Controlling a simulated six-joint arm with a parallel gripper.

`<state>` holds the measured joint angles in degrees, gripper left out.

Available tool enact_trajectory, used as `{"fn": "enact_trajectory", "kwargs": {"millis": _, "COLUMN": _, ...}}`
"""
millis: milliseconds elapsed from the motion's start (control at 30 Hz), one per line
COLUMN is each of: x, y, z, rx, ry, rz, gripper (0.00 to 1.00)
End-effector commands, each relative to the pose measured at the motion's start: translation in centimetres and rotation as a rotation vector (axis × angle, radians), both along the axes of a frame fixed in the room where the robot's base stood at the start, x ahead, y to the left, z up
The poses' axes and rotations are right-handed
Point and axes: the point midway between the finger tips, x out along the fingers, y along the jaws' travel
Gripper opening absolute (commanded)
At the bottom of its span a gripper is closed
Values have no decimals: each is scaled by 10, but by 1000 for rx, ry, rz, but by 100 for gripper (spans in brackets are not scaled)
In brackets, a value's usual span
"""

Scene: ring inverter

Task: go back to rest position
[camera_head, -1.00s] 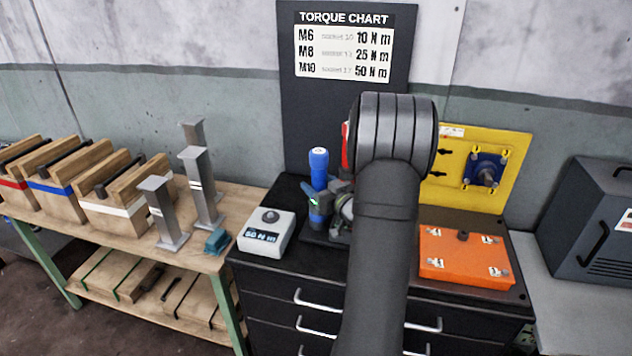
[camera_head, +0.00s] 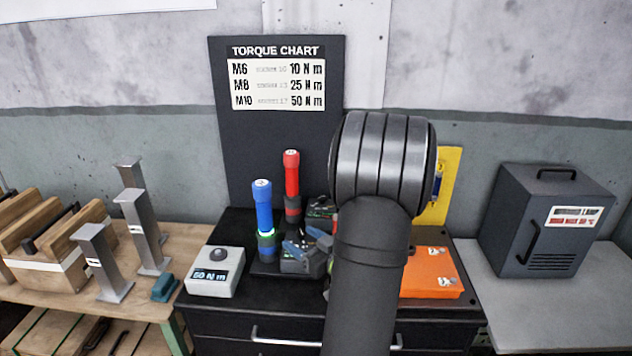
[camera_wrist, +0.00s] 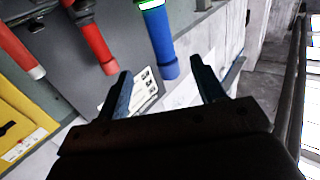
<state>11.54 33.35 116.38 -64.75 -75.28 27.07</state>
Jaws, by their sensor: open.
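My gripper (camera_wrist: 160,82) shows in the wrist view with its two dark blue fingers spread apart and nothing between them. In the head view my arm hides the gripper. A blue-handled tool (camera_head: 263,210) and a red-handled tool (camera_head: 291,180) stand upright on the black cabinet top. In the wrist view the blue handle (camera_wrist: 160,42) lies beyond the fingers, apart from them, and a red handle (camera_wrist: 95,40) is to its left.
A grey box with a "50 N m" display (camera_head: 215,270) sits left of the tools. An orange block (camera_head: 428,272) and a yellow panel (camera_head: 447,175) are partly behind my arm. Grey posts (camera_head: 102,262) stand on the wooden bench. A dark cabinet (camera_head: 545,220) is at right.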

Motion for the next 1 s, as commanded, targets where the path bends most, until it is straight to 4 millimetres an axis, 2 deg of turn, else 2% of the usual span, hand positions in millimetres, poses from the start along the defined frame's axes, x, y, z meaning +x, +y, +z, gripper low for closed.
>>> {"fn": "enact_trajectory", "kwargs": {"millis": 367, "x": 7, "y": 8, "z": 0, "rx": 1, "ry": -1, "rz": 1, "gripper": 63}}
{"fn": "enact_trajectory", "kwargs": {"millis": 567, "x": 26, "y": 32, "z": -1, "rx": 0, "ry": -1, "rz": 4, "gripper": 63}}
{"fn": "enact_trajectory", "kwargs": {"millis": 1000, "x": 83, "y": 98, "z": -2, "rx": -1, "ry": 0, "rz": 3, "gripper": 63}}
